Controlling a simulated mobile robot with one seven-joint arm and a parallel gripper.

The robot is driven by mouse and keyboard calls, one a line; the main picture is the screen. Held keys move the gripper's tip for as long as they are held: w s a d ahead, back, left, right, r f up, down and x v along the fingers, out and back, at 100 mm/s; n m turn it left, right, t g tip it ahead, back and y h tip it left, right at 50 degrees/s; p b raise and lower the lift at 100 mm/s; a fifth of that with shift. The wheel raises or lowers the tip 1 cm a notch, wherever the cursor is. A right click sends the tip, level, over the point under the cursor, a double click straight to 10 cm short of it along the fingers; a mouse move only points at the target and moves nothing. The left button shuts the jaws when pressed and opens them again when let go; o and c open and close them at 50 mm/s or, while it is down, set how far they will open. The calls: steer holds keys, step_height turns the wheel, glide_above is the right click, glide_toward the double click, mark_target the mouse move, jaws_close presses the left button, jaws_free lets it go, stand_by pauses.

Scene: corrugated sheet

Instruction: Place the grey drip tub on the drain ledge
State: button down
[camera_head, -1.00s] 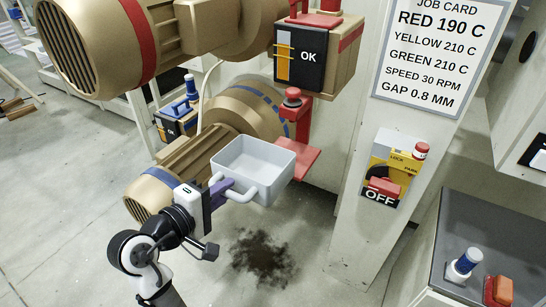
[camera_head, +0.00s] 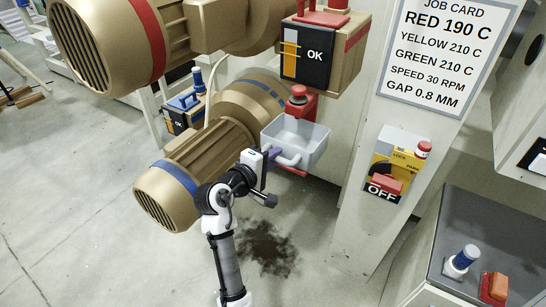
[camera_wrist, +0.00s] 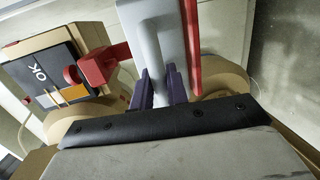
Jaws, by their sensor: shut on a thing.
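The grey drip tub (camera_head: 301,140) is an open, roughly level box with a looped handle on its near side. My gripper (camera_head: 274,155) is shut on that handle; its purple fingers (camera_wrist: 160,86) also show in the wrist view, with the tub (camera_wrist: 152,28) beyond them. The red drain ledge (camera_head: 292,172) is mostly hidden under the tub in the head view. In the wrist view the ledge (camera_wrist: 190,48) runs as a red strip along the tub's underside. I cannot tell whether tub and ledge touch.
A red knob (camera_head: 298,93) on a red bracket stands just behind the tub. The brown motor (camera_head: 185,170) is close on the left, and the box marked OK (camera_head: 318,55) hangs above. A panel with an OFF switch (camera_head: 383,188) is on the right. A dark stain (camera_head: 268,248) marks the floor.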

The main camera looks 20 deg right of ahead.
steer(key=shift+f, duration=0.2)
steer(key=c, duration=1.4)
jaws_free()
